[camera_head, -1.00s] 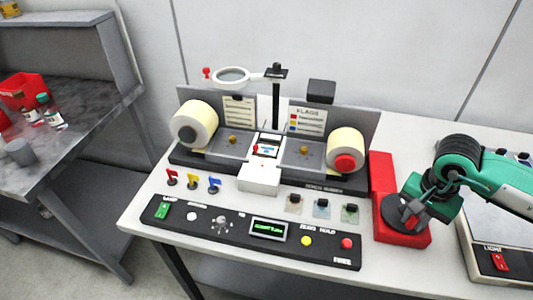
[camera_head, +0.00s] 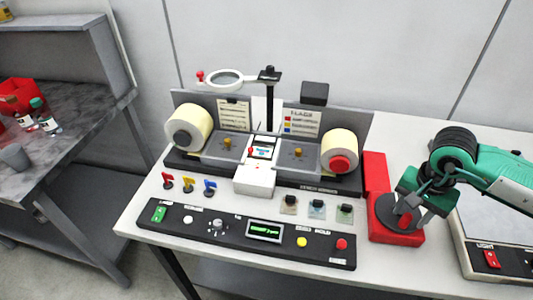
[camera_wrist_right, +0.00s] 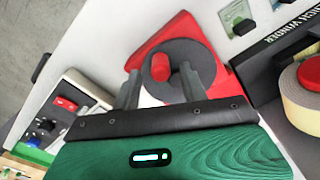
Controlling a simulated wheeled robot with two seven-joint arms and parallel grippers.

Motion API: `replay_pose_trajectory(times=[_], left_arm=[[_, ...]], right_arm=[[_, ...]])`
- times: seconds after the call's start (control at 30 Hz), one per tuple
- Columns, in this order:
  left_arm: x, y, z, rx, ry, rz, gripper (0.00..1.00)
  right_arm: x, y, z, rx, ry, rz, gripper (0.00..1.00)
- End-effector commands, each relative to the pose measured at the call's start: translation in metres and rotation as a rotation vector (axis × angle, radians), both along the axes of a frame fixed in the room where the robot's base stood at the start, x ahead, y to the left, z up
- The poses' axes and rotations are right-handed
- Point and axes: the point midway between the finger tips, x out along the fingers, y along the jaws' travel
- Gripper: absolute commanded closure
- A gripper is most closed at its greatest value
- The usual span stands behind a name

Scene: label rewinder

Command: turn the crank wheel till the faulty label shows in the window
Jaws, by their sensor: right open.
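The crank wheel (camera_head: 386,209) is a dark disc on a red base (camera_head: 396,236) at the right end of the rewinder. Its red knob (camera_head: 404,219) stands near the rim. My right gripper (camera_head: 412,209) is over the wheel, pointing down. In the right wrist view, the knob (camera_wrist_right: 160,67) is between the two open fingers (camera_wrist_right: 160,86), with a gap on each side. The label window (camera_head: 263,147) is in the middle of the rewinder, between two cream rolls. The label in it is too small to read. My left gripper is out of view.
A magnifier ring (camera_head: 225,77) on a post stands over the rewinder. Red, yellow and blue flags (camera_head: 188,184) stand front left. A control panel (camera_head: 245,237) with a green display lies along the front. A device with a red switch (camera_head: 491,258) is at far right.

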Motion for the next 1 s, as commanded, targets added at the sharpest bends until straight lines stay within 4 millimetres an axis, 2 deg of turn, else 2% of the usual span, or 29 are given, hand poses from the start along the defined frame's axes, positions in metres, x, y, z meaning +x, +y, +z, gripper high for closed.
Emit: replay_pose_trajectory(times=[0.03, 0.6, 1.0], left_arm=[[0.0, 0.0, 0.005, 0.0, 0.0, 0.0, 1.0], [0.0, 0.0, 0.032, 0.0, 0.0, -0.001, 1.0], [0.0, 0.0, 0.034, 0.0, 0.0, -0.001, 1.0]], right_arm=[[0.0, 0.0, 0.008, -0.001, -0.001, 0.0, 0.56], [-0.001, 0.0, 0.064, 0.0, 0.0, 0.0, 0.56], [-0.001, 0.0, 0.07, 0.0, 0.001, 0.0, 0.56]])
